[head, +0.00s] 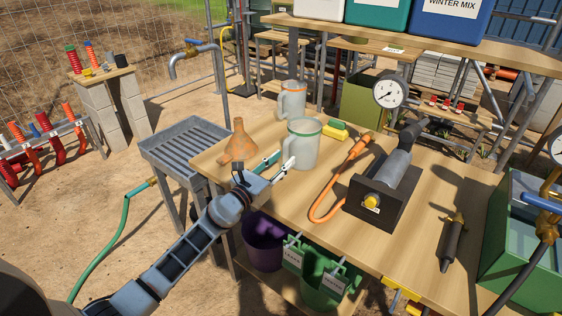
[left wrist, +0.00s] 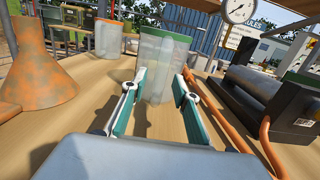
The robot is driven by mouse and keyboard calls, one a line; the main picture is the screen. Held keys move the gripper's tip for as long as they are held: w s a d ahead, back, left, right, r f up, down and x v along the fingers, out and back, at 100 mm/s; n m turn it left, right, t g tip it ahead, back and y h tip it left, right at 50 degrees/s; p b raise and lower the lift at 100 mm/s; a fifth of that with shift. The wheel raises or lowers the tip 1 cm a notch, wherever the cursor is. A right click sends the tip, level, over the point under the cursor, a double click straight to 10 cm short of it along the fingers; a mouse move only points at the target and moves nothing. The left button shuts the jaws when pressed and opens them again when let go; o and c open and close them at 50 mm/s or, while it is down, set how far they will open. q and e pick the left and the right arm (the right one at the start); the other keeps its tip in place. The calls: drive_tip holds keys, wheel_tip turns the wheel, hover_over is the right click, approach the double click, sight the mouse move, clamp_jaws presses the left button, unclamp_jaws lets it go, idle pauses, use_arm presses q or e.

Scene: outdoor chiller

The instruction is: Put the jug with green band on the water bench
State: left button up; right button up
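The jug with green band (head: 304,146) is a translucent grey jug standing upright on the wooden table. It also shows straight ahead in the left wrist view (left wrist: 162,62). My left gripper (head: 285,158) is open, with its teal fingers spread low at the near side of the jug. In the left wrist view the fingertips (left wrist: 160,80) flank the jug's lower part; I cannot tell if they touch it. The water bench (head: 187,137) appears to be the grey slatted metal stand at the left, under a bent tap (head: 190,50). My right gripper is out of view.
An orange-banded jug (head: 291,99) stands behind the green-banded one. A rusty orange funnel (head: 238,146) stands left of the gripper. A yellow-green sponge (head: 335,131), an orange hose (head: 327,207) and a dark pump block (head: 375,203) lie to the right. The bench's slatted top is clear.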

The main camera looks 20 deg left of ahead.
use_arm(q)
drive_tip(key=shift+r, duration=0.25)
drive_tip(key=v, duration=1.1)
drive_tip(key=shift+s+a+f+p, duration=0.15)
drive_tip(key=shift+s+p, duration=0.15)
drive_tip(key=shift+p, duration=0.1)
drive_tip(key=s+d+f+n+g+y, duration=0.1)
drive_tip(key=s+d+f+n+g, duration=0.1)
drive_tip(key=s+f+n, duration=1)
drive_tip(key=s+d+f+n+g+y, duration=0.2)
drive_tip(key=s+f+n, duration=1)
drive_tip(key=n, duration=1.1)
drive_tip(key=s+d+g, duration=0.1)
drive_tip(key=s+g, duration=0.1)
drive_tip(key=shift+s+n+g, duration=0.2)
drive_tip(key=shift+n+g, duration=0.1)
drive_tip(key=shift+g, duration=0.1)
drive_tip(key=shift+d, duration=0.1)
